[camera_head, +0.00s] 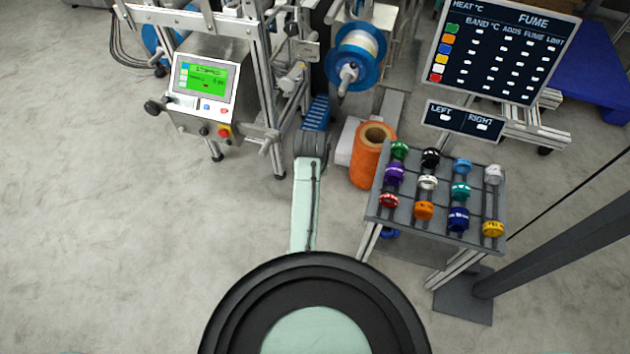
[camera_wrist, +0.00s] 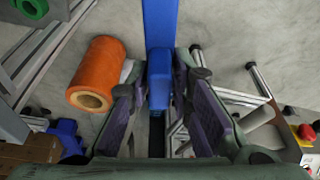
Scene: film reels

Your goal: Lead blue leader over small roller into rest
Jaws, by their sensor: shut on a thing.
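The blue leader (camera_wrist: 158,25) runs down from the top of the wrist view as a flat strip. It ends in a thicker blue block (camera_wrist: 158,78) between the fingers of my gripper (camera_wrist: 160,92), which is shut on it. In the head view a ribbed blue piece (camera_head: 316,113) shows just beyond the end of my arm, below the frame; my fingers are hidden there by the wrist. A small metallic roller (camera_head: 291,78) sticks out of the frame, up and left of that piece. I cannot tell which part is the rest.
A blue-flanged reel (camera_head: 345,75) is on the machine, right of the frame. An orange spool (camera_head: 364,165) stands close right of my arm. A rack (camera_head: 407,205) of coloured spools is further right. A control box (camera_head: 203,90) is at left. Open floor lies lower left.

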